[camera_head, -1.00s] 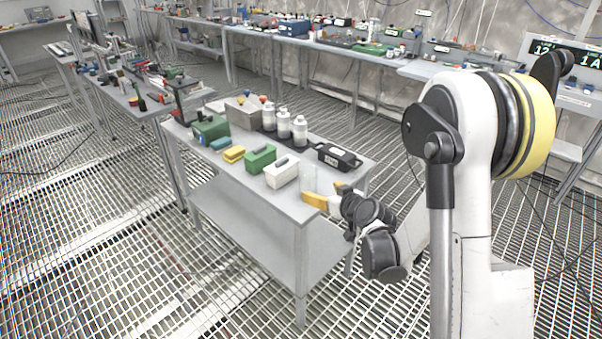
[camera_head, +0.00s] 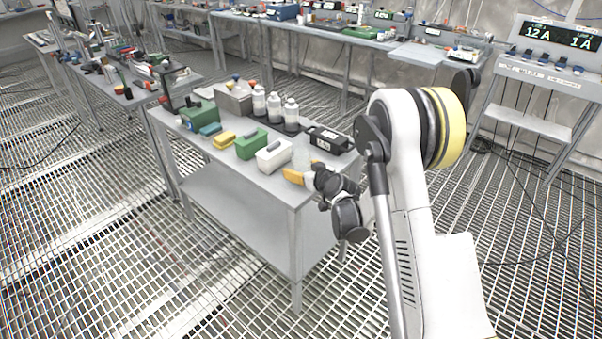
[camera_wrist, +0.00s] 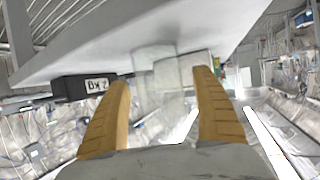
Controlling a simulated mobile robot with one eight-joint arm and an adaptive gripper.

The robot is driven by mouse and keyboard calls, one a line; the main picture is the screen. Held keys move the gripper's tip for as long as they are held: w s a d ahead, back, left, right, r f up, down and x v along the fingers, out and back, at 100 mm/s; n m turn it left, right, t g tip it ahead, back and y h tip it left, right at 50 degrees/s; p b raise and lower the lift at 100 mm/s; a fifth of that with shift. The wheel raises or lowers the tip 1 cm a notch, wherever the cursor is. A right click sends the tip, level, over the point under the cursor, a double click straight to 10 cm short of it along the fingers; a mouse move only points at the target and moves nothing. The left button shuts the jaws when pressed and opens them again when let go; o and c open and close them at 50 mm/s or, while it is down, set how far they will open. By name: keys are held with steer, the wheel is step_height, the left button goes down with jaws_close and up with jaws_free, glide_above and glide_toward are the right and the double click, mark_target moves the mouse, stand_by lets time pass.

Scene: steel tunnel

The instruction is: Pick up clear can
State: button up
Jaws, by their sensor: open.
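The clear can (camera_head: 301,158) is a faint see-through shape near the right corner of the grey table (camera_head: 262,180), just beyond my fingers. It also shows in the wrist view (camera_wrist: 153,72) as a pale, glassy shape between and ahead of the two fingertips. Its edges are hard to make out against the table. My gripper (camera_head: 296,176) has yellow-orange fingers and is at the near right edge of the tabletop. In the wrist view my gripper (camera_wrist: 162,80) is open, with nothing clamped between the fingers. I cannot tell whether a finger touches the can.
A white box (camera_head: 273,157) stands left of the can, with a green box (camera_head: 251,144) beyond it. A black box (camera_head: 328,139) marked "2 KG" is behind the can; it shows beside one finger in the wrist view (camera_wrist: 84,88). White bottles (camera_head: 291,115) stand farther back.

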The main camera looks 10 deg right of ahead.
steer(key=c, duration=1.3)
